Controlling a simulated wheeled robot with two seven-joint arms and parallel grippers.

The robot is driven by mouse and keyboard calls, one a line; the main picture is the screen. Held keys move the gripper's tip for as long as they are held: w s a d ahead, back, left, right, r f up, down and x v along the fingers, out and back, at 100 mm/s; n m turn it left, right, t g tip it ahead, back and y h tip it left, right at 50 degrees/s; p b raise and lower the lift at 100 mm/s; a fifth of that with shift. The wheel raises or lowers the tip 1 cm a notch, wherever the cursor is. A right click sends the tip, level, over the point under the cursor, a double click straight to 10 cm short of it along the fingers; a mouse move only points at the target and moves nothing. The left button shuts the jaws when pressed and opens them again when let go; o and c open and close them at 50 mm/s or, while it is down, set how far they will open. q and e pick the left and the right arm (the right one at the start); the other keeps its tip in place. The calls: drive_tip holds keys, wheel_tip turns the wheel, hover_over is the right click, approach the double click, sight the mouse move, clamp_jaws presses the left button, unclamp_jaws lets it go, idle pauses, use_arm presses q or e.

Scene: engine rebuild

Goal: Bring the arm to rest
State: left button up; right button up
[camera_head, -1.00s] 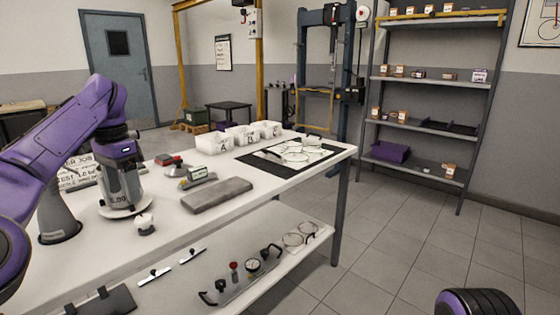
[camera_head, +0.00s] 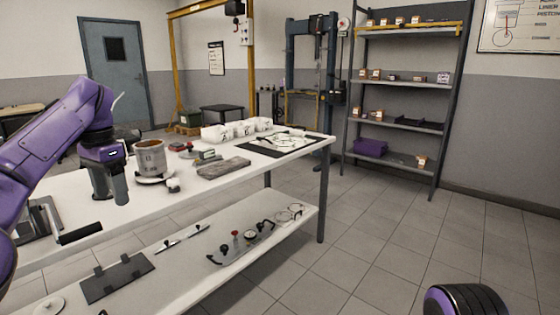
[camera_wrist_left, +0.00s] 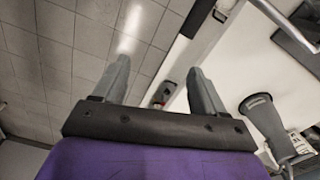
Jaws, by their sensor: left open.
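My left gripper (camera_head: 112,198) hangs at the front edge of the workbench (camera_head: 225,185), pointing down, with nothing between its fingers. In the left wrist view its two fingers (camera_wrist_left: 158,75) are spread apart, with the floor and the bench edge behind them. My right gripper is not in view.
A small white-topped part (camera_head: 173,185), a grey slab (camera_head: 223,168) and white bins (camera_head: 215,132) are on the bench. A metal fixture with a black handle (camera_head: 80,233) lies at its left. The lower shelf (camera_head: 185,262) holds tools.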

use_arm(q)
wheel_tip(320, 180, down, 23)
drive_tip(key=w+a+m+y, duration=0.1)
drive_tip(key=m+y, duration=1.2)
drive_tip(key=m, duration=0.6)
drive_tip(key=s+d+f+m+t+h, duration=0.15)
drive_tip(key=s+f+m+t, duration=0.25)
drive_tip(key=f+m, duration=0.6)
drive_tip(key=s+d+f+m+t, duration=0.35)
drive_tip(key=f+m, duration=0.55)
drive_tip(key=m, duration=0.4)
drive_tip(key=s+d+f+m+g+h, duration=0.1)
drive_tip(key=s+f+m+h, duration=0.25)
drive_tip(key=s+m, duration=0.45)
drive_tip(key=s+d+f+m+g+h, duration=0.15)
drive_tip(key=s+f+m, duration=0.25)
drive_tip(key=s, duration=0.8)
drive_tip(key=s+d+f+m+g+h, duration=0.1)
drive_tip(key=s+f+m+h, duration=0.3)
drive_tip(key=s, duration=0.6)
wheel_tip(320, 180, up, 14)
drive_tip(key=s+m+p, duration=0.2)
drive_tip(key=p, duration=1.1)
drive_tip(key=shift+a+g+y, duration=0.2)
drive_tip(key=shift+g+y, duration=0.2)
drive_tip(key=shift+y, duration=0.05)
